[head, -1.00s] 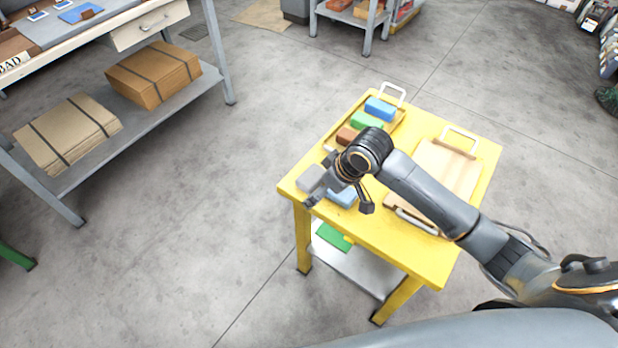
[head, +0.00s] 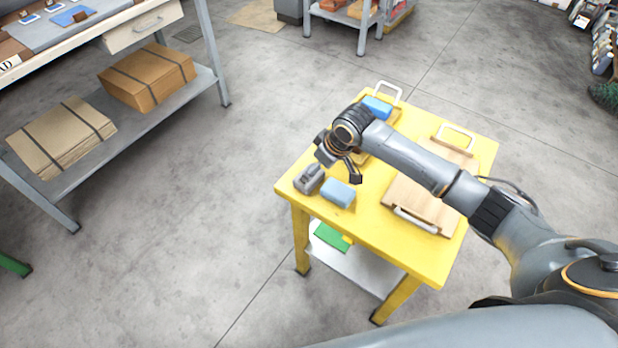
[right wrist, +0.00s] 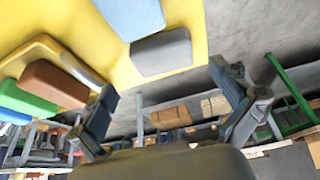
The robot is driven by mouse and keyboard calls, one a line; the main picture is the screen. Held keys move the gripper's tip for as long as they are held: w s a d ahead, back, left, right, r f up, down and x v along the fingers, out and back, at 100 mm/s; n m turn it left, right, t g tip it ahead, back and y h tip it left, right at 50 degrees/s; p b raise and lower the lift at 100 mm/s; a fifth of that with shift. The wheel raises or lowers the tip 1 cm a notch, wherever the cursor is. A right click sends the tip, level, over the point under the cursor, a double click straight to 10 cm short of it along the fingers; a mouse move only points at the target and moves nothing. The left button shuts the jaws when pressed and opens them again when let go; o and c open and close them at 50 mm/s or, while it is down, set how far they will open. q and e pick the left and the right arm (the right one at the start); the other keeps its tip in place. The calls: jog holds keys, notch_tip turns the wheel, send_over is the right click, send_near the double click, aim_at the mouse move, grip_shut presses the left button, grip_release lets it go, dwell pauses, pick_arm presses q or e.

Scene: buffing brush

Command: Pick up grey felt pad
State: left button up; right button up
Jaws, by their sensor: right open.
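The grey felt pad (head: 309,181) lies at the near left corner of the yellow table (head: 400,254). In the right wrist view the grey felt pad (right wrist: 162,53) lies just ahead of the fingertips, in the space between them. My right gripper (head: 342,168) is above the table beside the pad, partly over its far side in the head view. Its two fingers are spread and empty in the right wrist view (right wrist: 168,85). A light blue pad (head: 338,192) lies right next to the grey one. My left gripper is not in view.
A tray at the table's back left holds a blue block (head: 376,108); brown (right wrist: 55,83) and green (right wrist: 27,102) blocks show in the wrist view. A wooden board with white handles (head: 428,190) covers the table's right side. A workbench with boxes (head: 147,78) stands left.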

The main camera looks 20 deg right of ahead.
jog(key=x, duration=0.5)
jog(key=shift+a, duration=0.2)
jog(key=c, duration=1.1)
